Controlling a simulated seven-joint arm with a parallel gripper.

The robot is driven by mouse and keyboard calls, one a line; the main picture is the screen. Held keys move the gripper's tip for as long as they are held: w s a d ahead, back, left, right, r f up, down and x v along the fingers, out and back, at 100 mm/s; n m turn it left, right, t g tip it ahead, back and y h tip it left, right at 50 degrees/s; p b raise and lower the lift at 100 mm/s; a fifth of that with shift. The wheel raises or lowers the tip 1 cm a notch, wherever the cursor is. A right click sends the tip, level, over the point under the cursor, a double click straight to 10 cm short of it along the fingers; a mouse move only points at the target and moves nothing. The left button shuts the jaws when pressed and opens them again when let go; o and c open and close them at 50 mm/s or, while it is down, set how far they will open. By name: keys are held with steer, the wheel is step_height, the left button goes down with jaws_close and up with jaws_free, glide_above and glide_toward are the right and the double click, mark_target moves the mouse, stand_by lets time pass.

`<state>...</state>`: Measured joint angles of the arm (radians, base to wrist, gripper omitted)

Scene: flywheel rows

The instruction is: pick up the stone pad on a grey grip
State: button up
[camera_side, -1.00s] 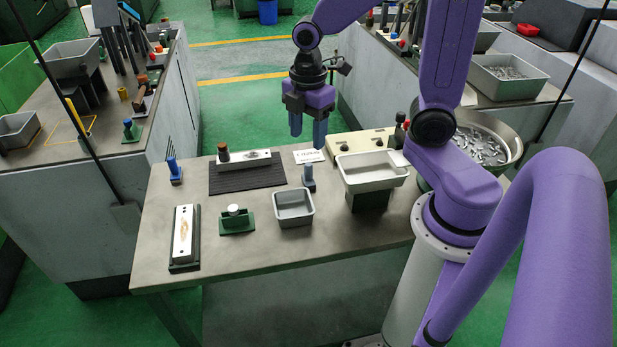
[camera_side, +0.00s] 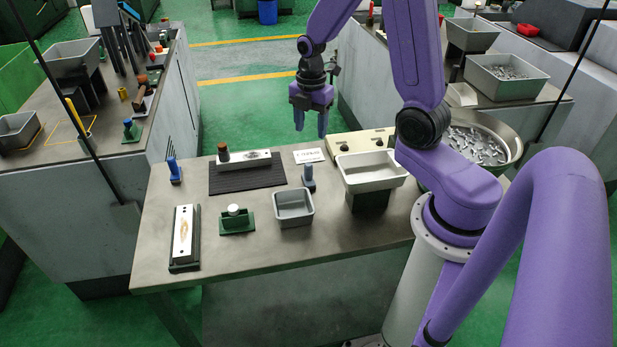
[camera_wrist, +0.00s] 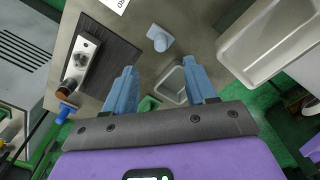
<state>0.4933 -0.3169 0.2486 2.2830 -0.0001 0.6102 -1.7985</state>
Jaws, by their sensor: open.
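The pad on a grey grip (camera_side: 308,178) stands on the bench between the black mat and the raised tray, behind the small grey bin. Its upright handle is grey-blue; the stone pad under it is barely visible. In the wrist view the grey grip (camera_wrist: 160,38) stands beyond the fingertips, roughly between them. My gripper (camera_side: 311,122) is open and empty, held high above the bench, apart from everything. In the wrist view its two blue fingers (camera_wrist: 159,68) are spread with nothing between them.
A blue grip (camera_side: 174,171) stands at the back left.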

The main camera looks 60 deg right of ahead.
mark_target(308, 164)
step_height(308, 164, down, 8)
steer(key=shift+r, duration=0.1)
steer(key=f, duration=0.1)
steer(key=a+f, duration=0.1)
steer(key=f, duration=0.1)
steer(key=shift+a+f, duration=0.1)
steer(key=shift+f, duration=1)
jaws_close()
steer(key=shift+r, duration=0.15)
steer(key=shift+r, duration=4.9)
